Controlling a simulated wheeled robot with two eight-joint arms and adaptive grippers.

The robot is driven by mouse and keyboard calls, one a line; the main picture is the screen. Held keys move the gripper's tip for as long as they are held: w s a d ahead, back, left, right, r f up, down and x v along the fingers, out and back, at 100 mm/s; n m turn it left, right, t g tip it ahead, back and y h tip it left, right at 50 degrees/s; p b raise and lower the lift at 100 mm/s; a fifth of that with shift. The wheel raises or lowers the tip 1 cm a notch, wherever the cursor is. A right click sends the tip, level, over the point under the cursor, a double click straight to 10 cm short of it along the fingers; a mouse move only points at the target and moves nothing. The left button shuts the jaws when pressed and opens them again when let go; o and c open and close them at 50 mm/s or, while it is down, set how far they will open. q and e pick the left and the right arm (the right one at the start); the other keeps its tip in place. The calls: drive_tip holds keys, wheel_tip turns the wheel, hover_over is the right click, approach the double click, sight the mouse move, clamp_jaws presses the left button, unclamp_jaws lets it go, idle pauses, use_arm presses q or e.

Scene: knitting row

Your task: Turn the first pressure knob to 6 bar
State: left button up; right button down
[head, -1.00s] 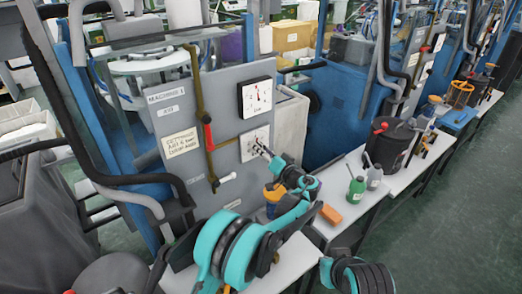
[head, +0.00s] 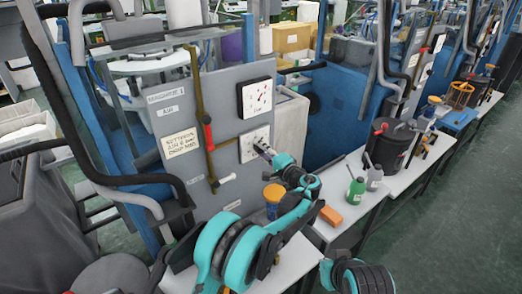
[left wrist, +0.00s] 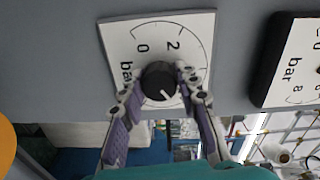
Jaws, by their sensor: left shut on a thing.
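The first pressure knob (left wrist: 159,80) is round and black with a white pointer line. It sits on a white dial plate (left wrist: 120,38) marked 0, 2 and bar. In the left wrist view the pointer aims down and slightly right. The numbers there are hidden by my fingers. My left gripper (left wrist: 160,88) is shut on the knob, one finger on each side. In the head view my left gripper (head: 264,150) reaches the dial plate (head: 247,146) on the grey panel. A square pressure gauge (head: 255,97) hangs above it; its needle is too small to read. My right gripper is out of view.
The grey panel (head: 200,88) has a red-handled brass lever (head: 207,133) left of the dial. A black pot (head: 390,150) stands further right.

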use_arm(q)
drive_tip(key=shift+m, duration=0.4)
drive_tip(key=o, duration=1.2)
drive_tip(key=shift+c, duration=0.2)
drive_tip(key=v, duration=0.7)
drive_tip(key=shift+s+d, duration=0.15)
drive_tip(key=shift+s, duration=0.1)
drive_tip(key=shift+f, duration=0.1)
